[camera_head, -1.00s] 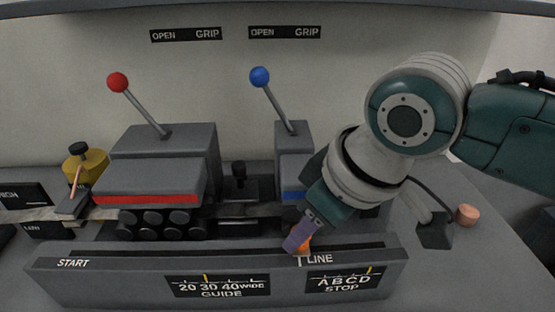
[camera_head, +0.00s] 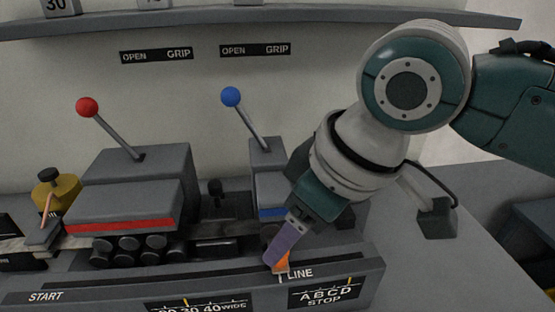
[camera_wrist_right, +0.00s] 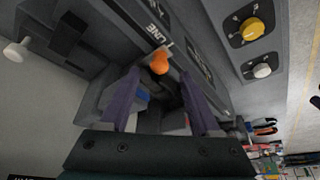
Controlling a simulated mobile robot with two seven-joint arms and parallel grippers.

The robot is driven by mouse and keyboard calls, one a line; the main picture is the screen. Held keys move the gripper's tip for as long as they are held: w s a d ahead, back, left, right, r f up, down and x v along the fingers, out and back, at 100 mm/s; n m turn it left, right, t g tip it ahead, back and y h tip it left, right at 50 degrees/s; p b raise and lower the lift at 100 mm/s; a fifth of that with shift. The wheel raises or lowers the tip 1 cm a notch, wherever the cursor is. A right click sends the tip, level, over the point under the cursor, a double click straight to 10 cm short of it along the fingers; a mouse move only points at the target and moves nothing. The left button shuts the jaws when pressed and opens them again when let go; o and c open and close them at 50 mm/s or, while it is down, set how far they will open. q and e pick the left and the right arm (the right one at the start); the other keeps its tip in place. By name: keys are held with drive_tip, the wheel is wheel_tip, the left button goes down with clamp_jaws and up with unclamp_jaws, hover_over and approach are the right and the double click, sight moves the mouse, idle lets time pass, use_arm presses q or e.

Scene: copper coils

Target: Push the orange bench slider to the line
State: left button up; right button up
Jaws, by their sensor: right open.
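The orange bench slider (camera_head: 281,263) sits in the slot of the bench front, right at the LINE mark (camera_head: 299,273). In the right wrist view the slider's orange knob (camera_wrist_right: 159,63) shows near the LINE label, ahead of the fingertips. My right gripper (camera_head: 275,258) is at the slider, its purple fingers partly covering it in the head view. In the wrist view the right gripper (camera_wrist_right: 155,80) has its two fingers apart, with the knob beyond and between their tips. I cannot tell whether a finger touches the slider. My left gripper is not in view.
A grey block with a red stripe (camera_head: 118,228) and a red-knobbed lever (camera_head: 88,107) stands left. A blue-knobbed lever (camera_head: 231,97) stands behind my right gripper. The START label (camera_head: 46,296) marks the slot's left end. A shelf (camera_head: 300,18) crosses above.

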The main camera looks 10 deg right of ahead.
drive_tip(key=v, duration=0.6)
drive_tip(key=s+a+f+m+y, duration=0.1)
drive_tip(key=s+a+f, duration=0.15)
drive_tip(key=s, duration=0.35)
drive_tip(key=s+d+f+m+h, duration=0.4)
drive_tip(key=s+d+m, duration=0.2)
drive_tip(key=s+d, duration=0.75)
wheel_tip(320, 180, up, 37)
drive_tip(key=w+p, duration=0.1)
drive_tip(key=p, duration=3.6)
drive_tip(key=shift+w+f, duration=0.2)
drive_tip(key=shift+w, duration=0.05)
drive_tip(key=shift+a, duration=0.1)
